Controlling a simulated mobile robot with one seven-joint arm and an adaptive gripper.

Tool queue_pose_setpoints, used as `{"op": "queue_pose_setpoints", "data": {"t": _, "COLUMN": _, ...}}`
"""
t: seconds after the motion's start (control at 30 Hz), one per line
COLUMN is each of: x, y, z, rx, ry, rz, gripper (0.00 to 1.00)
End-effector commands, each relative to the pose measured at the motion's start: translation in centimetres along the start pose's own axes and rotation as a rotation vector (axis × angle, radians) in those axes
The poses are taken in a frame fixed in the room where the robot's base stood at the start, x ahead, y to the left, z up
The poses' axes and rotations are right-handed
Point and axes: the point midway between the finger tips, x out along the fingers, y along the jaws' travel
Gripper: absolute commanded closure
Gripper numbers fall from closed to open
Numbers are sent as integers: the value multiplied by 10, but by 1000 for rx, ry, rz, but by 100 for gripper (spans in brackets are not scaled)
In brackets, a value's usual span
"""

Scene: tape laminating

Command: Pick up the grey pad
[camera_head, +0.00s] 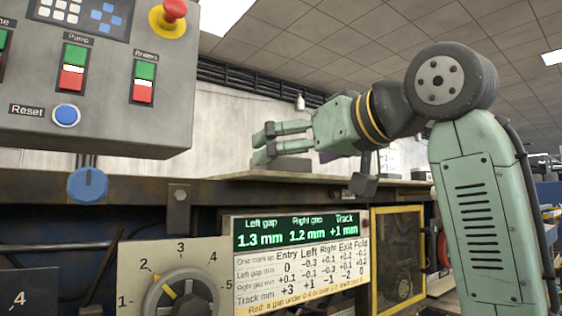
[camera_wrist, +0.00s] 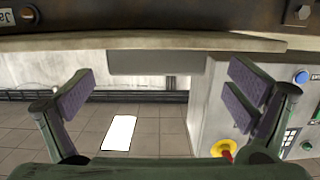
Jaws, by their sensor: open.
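A flat grey block, which looks like the grey pad (camera_wrist: 155,62), lies against the edge of a worn board (camera_wrist: 60,43) in the upside-down wrist view. It sits ahead of my gripper, between the two fingers as seen there, and apart from them. My gripper (camera_head: 266,143) is open and empty, pointing left just above the worn board (camera_head: 240,178) in the head view. Its two purple-padded fingers spread wide in the wrist view (camera_wrist: 163,74).
A control box (camera_head: 95,115) with a red emergency button (camera_head: 172,10) hangs at the upper left, near the gripper's path. Below are a dial (camera_head: 182,298), a blue knob (camera_head: 88,185), a gap display (camera_head: 297,232) and a yellow-framed door (camera_head: 398,258).

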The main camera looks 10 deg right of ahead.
Motion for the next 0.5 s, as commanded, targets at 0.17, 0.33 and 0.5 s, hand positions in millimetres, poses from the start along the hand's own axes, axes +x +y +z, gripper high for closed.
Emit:
{"op": "queue_pose_setpoints", "data": {"t": 0.17, "x": 28, "y": 3, "z": -4, "rx": 0, "ry": -2, "rz": -1, "gripper": 2}}
{"op": "queue_pose_setpoints", "data": {"t": 0.33, "x": 40, "y": 3, "z": -2, "rx": 1, "ry": 0, "rz": -1, "gripper": 2}}
{"op": "queue_pose_setpoints", "data": {"t": 0.5, "x": 41, "y": 3, "z": -2, "rx": 1, "ry": 0, "rz": -1, "gripper": 2}}
